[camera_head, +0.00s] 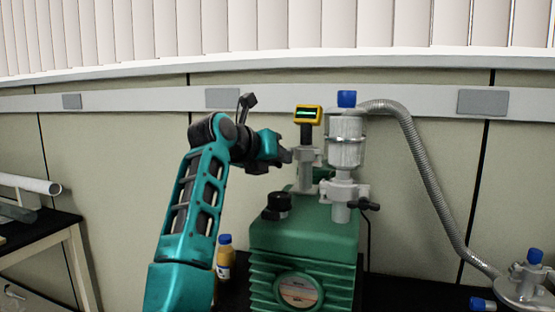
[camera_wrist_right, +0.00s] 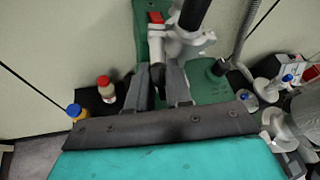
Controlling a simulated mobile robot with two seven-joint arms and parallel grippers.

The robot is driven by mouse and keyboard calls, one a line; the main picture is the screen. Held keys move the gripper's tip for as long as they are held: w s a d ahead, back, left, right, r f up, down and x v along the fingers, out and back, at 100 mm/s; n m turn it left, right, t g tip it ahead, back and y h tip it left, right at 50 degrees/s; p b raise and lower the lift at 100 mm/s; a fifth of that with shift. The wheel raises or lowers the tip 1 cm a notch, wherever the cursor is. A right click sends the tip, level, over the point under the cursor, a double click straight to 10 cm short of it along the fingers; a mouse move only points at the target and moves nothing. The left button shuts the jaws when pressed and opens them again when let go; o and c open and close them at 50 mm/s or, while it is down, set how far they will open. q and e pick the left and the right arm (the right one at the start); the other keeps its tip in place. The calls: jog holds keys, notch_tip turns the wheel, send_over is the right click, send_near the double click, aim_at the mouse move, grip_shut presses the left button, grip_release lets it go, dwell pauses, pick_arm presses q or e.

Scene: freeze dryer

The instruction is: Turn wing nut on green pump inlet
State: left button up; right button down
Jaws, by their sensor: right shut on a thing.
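The green pump (camera_head: 305,240) stands on a dark bench, with a grey metal inlet fitting (camera_head: 306,172) on top that carries a yellow gauge (camera_head: 308,115). My right gripper (camera_head: 284,158) reaches in from the left at the fitting's clamp. In the right wrist view its two grey fingers (camera_wrist_right: 159,88) are shut on a small dark wing nut (camera_wrist_right: 157,72) beside the pale clamp. The fingers hide part of the nut, and its turn angle is hard to tell. My left gripper is not in view.
A second clamp with a black wing nut (camera_head: 369,205) sits under the grey cylinder (camera_head: 345,140) on the right. A ribbed hose (camera_head: 425,175) runs down right. A blue-capped bottle (camera_head: 224,258) stands left of the pump.

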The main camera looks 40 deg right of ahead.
jog(key=c, duration=1.1)
grip_release()
jog(key=shift+o, duration=0.2)
jog(key=shift+a, duration=0.1)
jog(key=b+v, duration=0.1)
jog(key=v, duration=1.1)
jog(key=shift+a+r, duration=0.2)
jog(key=shift+a, duration=0.15)
jog(key=shift+s, duration=0.15)
